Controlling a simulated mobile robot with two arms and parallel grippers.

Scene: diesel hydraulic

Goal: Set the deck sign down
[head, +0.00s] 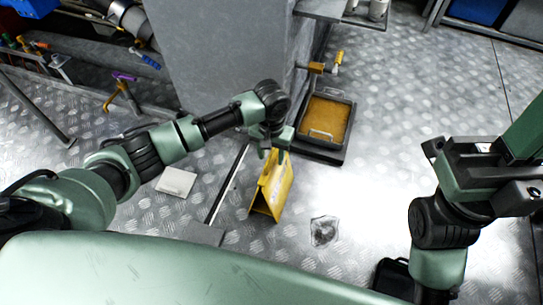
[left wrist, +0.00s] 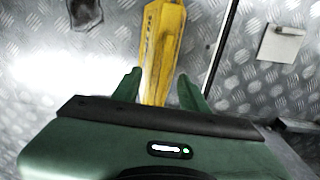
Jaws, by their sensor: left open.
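The yellow deck sign (head: 273,190) stands as a folded-out A-frame on the metal tread-plate floor, in the middle of the head view. My left gripper (head: 273,152) is directly above its top edge, with the fingers open. In the left wrist view, the sign (left wrist: 165,45) runs up from between the two open green fingers (left wrist: 160,82), with a gap visible beside them. Whether a finger touches the sign is unclear. My right gripper (head: 480,165) is at the right, away from the sign; its fingers are not clear.
A black tray with an orange-brown fill (head: 325,122) sits behind the sign under a brass tap (head: 325,68). A white square plate (head: 176,182) lies left. A large grey cabinet (head: 225,55) stands behind.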

